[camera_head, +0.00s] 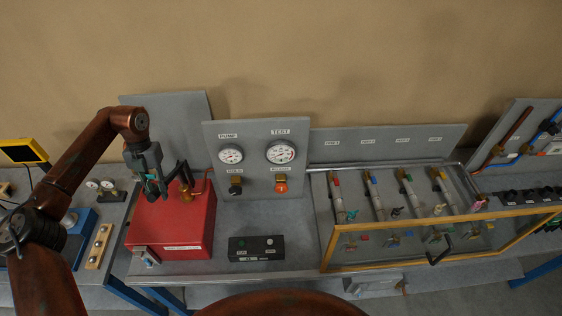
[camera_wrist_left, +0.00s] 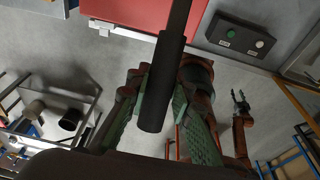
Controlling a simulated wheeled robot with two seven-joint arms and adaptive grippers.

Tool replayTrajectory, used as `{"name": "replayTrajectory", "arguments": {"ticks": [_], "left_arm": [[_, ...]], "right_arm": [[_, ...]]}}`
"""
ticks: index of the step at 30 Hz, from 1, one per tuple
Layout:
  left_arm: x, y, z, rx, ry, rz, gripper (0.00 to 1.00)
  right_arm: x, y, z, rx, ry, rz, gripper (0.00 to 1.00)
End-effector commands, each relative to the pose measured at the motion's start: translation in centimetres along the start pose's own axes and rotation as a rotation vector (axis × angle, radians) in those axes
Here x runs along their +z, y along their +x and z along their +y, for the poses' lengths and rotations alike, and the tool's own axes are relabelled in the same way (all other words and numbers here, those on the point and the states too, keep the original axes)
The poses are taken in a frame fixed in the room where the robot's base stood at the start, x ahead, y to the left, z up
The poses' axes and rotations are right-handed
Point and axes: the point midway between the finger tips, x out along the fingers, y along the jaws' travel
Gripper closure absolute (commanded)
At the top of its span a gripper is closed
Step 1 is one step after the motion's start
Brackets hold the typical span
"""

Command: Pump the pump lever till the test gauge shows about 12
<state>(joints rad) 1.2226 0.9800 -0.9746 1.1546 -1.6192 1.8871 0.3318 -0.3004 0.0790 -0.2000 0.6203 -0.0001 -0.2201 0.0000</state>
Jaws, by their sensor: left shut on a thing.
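The pump lever is a black bar with a thick dark grip (camera_wrist_left: 160,85), running between the green finger pads in the left wrist view. My left gripper (camera_head: 152,190) is shut on it, above the left part of the red pump box (camera_head: 180,225). In the head view the gripper partly hides the lever. The test gauge (camera_head: 281,152) is a round white dial on the grey upright panel; its needle is too small to read surely. My right gripper (camera_wrist_left: 240,97) shows small in the left wrist view, fingers apart and empty, away from the pump.
The smaller pump gauge (camera_head: 231,155) is left of the test gauge. Below the gauges are a black-handled valve (camera_head: 236,184) and a red-handled valve (camera_head: 281,185). A black button box (camera_head: 256,248) lies in front. A yellow-framed clear cover (camera_head: 440,245) stands right.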

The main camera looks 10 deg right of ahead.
Motion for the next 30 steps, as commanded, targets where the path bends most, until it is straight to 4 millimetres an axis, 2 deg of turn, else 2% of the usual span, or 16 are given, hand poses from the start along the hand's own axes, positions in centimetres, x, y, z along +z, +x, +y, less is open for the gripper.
{"name": "replayTrajectory", "arguments": {"ticks": [1, 6, 9, 14, 24, 30], "left_arm": [[0.0, 1.4, 0.2, 0.002, 0.0, -0.025, 1.0], [-0.5, 4.0, 0.2, 0.002, 0.0, -0.115, 1.0], [-0.8, 4.8, 0.2, 0.002, 0.0, -0.15, 1.0], [-0.9, 5.0, 0.1, 0.001, -0.001, -0.174, 1.0], [-0.9, 9.1, 0.1, 0.003, -0.001, -0.305, 1.0], [-1.1, 9.9, 0.1, 0.001, -0.001, -0.353, 1.0]], "right_arm": [[0.1, 1.2, 0.0, 0.0, 0.0, 0.0, 0.6], [0.4, 4.1, -0.1, 0.0, 0.0, -0.001, 0.6], [0.6, 5.0, -0.1, 0.0, 0.0, -0.001, 0.6], [0.6, 5.4, -0.2, 0.0, 0.0, -0.001, 0.6], [1.3, 10.8, -0.3, 0.0, 0.0, -0.003, 0.6], [1.5, 12.3, -0.4, 0.0, 0.0, -0.004, 0.6]]}}
